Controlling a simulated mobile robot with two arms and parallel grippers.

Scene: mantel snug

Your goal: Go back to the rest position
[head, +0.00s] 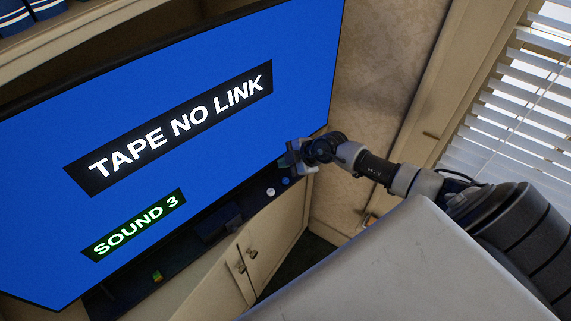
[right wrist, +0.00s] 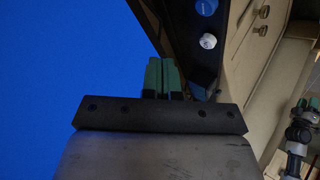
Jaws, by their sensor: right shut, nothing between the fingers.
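My right gripper (head: 293,155) is at the end of my outstretched right arm, by the right part of the big blue screen in the head view. In the right wrist view its green fingers (right wrist: 161,78) are together with nothing between them. The blue screen (head: 235,120) fills the left of the wrist view too. Part of an arm with greenish tips (right wrist: 308,104) shows at the right edge of the wrist view. It may be my left arm, too small and cut off to read. No left gripper shows in the head view.
Below the screen, a dark shelf holds a blue round piece (head: 286,181), a white round piece (head: 270,191), a black box (head: 217,223) and a small coloured item (head: 157,277). Cabinet doors (head: 235,275) with knobs are beneath. Window blinds (head: 515,125) are at the right.

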